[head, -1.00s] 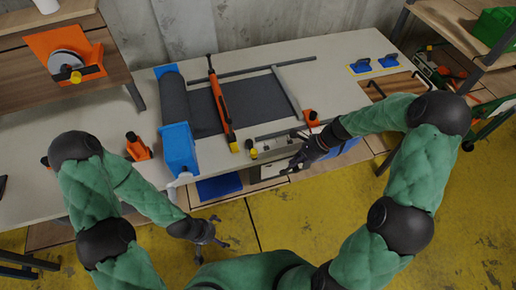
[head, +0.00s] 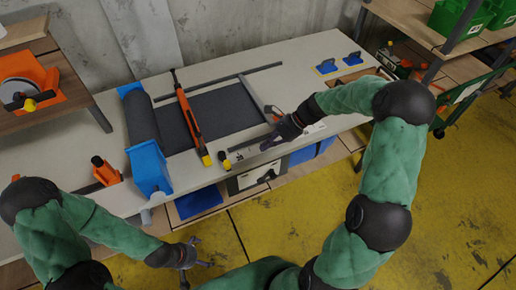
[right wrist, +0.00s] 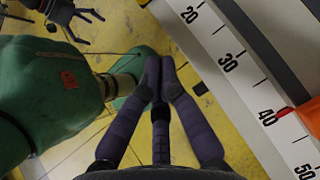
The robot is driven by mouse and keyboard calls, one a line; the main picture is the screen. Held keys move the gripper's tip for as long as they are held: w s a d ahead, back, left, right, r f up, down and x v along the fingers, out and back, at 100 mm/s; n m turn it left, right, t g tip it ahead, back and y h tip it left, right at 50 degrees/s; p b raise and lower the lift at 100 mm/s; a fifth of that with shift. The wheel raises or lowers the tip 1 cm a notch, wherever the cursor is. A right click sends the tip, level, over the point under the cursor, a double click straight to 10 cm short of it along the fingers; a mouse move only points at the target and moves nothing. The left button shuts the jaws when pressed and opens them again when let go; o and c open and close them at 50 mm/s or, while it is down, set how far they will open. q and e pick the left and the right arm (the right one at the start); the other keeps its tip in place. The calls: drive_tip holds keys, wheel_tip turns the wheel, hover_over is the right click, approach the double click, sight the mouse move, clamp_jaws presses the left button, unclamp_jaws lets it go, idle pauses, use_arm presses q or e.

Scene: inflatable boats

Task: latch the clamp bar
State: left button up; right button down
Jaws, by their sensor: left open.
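A long orange bar with a yellow front end (head: 190,118), which looks like the clamp bar, lies across the dark fabric (head: 228,107) on the workbench. A small black and yellow knob (head: 225,160) stands just right of its front end. I cannot tell whether the bar is latched. My right gripper (head: 268,146) is at the bench's front edge, right of the knob and apart from it. In the right wrist view its fingers (right wrist: 160,62) meet at the tips with nothing visible between them. My left gripper (head: 208,254) is open and empty, in front of the bench.
A grey cross bar (head: 255,95) lies right of the orange bar. A white ruler strip (right wrist: 252,75) runs beside my right fingers. A blue-ended roller (head: 150,168) and an orange block (head: 105,171) stand left. Blue-handled pads (head: 327,67) lie at the back right.

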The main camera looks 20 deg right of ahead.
sight(227, 164)
drive_tip(key=b+x, duration=0.1)
drive_tip(key=x, duration=0.2)
drive_tip(key=a+r+b+x, duration=0.1)
drive_tip(key=x, duration=0.3)
drive_tip(key=b+x, duration=0.1)
drive_tip(key=x, duration=0.2)
drive_tip(key=shift+w+a+b, duration=0.1)
drive_tip(key=shift+a+b, duration=0.25)
drive_tip(key=shift+a, duration=0.1)
drive_tip(key=shift+w+a, duration=0.1)
drive_tip(key=shift+a, duration=0.35)
use_arm(q)
wheel_tip(227, 164, down, 4)
drive_tip(key=shift+f, duration=0.1)
use_arm(e)
drive_tip(key=shift+r, duration=0.1)
drive_tip(key=shift+a, duration=0.1)
